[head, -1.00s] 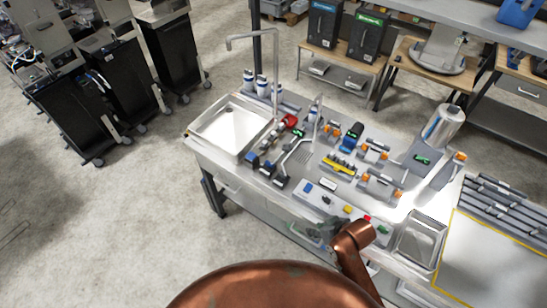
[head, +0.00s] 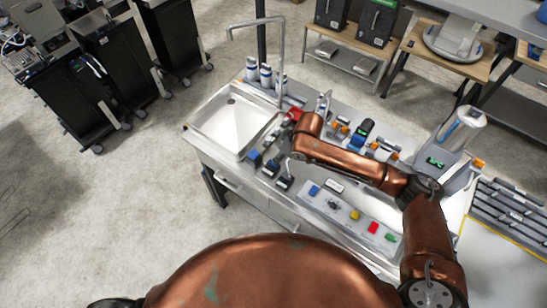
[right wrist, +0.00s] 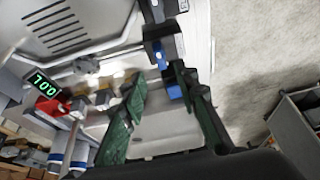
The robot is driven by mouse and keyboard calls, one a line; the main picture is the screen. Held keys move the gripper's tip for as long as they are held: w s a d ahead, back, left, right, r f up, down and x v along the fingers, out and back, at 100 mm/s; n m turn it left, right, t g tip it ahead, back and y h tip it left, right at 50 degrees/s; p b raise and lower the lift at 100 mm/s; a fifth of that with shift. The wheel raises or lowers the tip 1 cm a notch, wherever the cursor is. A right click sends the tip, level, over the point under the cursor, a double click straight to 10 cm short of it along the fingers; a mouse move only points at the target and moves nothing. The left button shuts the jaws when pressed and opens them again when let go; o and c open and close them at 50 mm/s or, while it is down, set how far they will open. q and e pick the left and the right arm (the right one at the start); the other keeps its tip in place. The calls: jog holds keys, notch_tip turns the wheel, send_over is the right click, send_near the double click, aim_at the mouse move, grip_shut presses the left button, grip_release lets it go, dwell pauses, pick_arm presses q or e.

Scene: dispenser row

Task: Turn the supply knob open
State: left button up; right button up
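Several small black-and-blue fixtures (head: 254,157) stand at the bench's front edge beside the sink. I cannot tell for sure which part is the supply knob; a dark knob (head: 333,203) also sits on the grey button panel. My right arm reaches across the bench from the right. A blue part (right wrist: 173,92) shows near and beyond the right fingertip; contact cannot be told. My left gripper is not in view.
The white sink (head: 195,128) with a tall tap (head: 282,60) is on the left. A red fixture (head: 294,113) stands behind the arm; it shows in the wrist view (right wrist: 52,106) near a green display. A cylinder dispenser (head: 458,130) stands right. Open floor lies in front.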

jog(key=x, duration=0.7)
jog(key=shift+f, duration=0.15)
jog(key=shift+c, duration=0.5)
grip_shut()
